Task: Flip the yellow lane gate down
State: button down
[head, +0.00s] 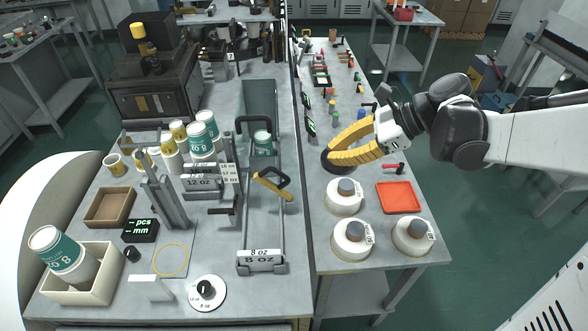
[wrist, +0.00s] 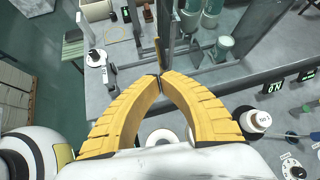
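The yellow lane gate (head: 273,188) is a short yellow bar beside a black loop handle. It sits across the lane behind the "8 oz" sign (head: 262,257) and looks tilted, its left end higher in the picture. In the wrist view a thin yellow strip (wrist: 157,50) beyond my fingertips looks like the same gate, seen nearly edge-on. My gripper (head: 328,161) hangs to the right of the gate, past the dark divider, apart from it. In the wrist view its yellow fingers (wrist: 160,77) meet at the tips with nothing visible between them.
A dark upright divider (head: 299,150) runs between the lane and the right-hand bench. White round-based weights (head: 344,202) and a red tray (head: 399,197) stand below my gripper. Another black loop handle and a cup (head: 263,143) are farther up the lane. Stacked cups (head: 201,143) stand left.

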jog(key=b, duration=0.3)
send_near(267, 181)
notch_tip(267, 181, down, 3)
jog(key=w+a, duration=0.1)
jog(key=a, duration=0.1)
jog(key=shift+w+f, duration=0.1)
jog(key=shift+a, duration=0.1)
jog(key=shift+a+b, duration=0.3)
jog(key=shift+a, duration=0.3)
jog(key=r+p+v, duration=0.1)
jog(key=p+v, duration=0.3)
jog(key=v, duration=1)
jog(key=shift+a, duration=0.4)
